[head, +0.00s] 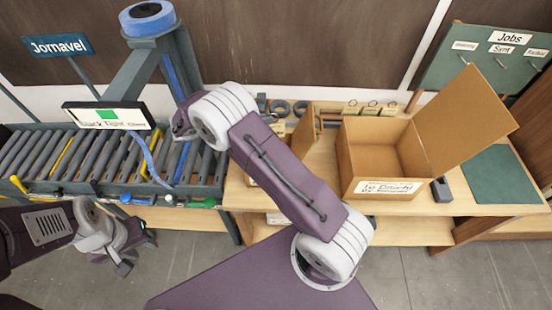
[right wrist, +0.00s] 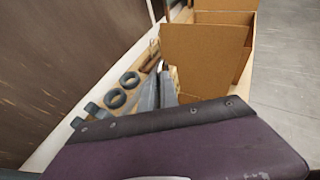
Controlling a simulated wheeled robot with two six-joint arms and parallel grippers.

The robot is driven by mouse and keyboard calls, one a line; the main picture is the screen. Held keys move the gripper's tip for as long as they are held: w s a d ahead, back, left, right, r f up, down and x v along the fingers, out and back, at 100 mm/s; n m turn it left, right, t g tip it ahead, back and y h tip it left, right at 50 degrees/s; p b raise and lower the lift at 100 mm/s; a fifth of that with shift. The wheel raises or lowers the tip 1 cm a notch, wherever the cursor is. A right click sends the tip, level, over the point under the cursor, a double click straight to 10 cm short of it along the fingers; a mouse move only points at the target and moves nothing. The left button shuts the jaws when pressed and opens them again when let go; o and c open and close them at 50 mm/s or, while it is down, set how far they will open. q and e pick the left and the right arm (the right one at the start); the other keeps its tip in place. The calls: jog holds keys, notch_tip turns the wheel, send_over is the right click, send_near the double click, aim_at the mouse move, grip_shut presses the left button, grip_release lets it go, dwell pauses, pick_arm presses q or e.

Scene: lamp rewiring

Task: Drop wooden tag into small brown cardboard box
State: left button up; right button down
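A brown cardboard box (head: 268,182), smaller than the open one to its right, stands mostly hidden behind my right arm in the head view. A raised flap beside it (head: 304,130) may be its own. I cannot pick out the wooden tag for sure; several small light tags (head: 370,109) lie at the back of the bench. My right gripper (head: 178,128) is over the roller conveyor, left of the boxes, its fingers barely visible. My left gripper (head: 124,262) is low in front of the conveyor, and its fingers are too unclear to tell.
A large open cardboard box (head: 352,160) stands on the bench, its lid raised to the right. Dark rings (right wrist: 115,98) and grey pointed items (right wrist: 168,90) lie along the back. A green mat (head: 503,175) lies at right. The roller conveyor (head: 60,155) fills the left.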

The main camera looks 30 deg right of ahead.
notch_tip(320, 180, down, 4)
jog(key=b, duration=0.2)
jog(key=shift+s+b, duration=0.15)
jog(key=shift+b, duration=0.25)
jog(key=shift+r, duration=0.1)
jog(key=c, duration=1.7)
grip_release()
jog(key=shift+o, duration=0.8)
jog(key=shift+r, duration=0.1)
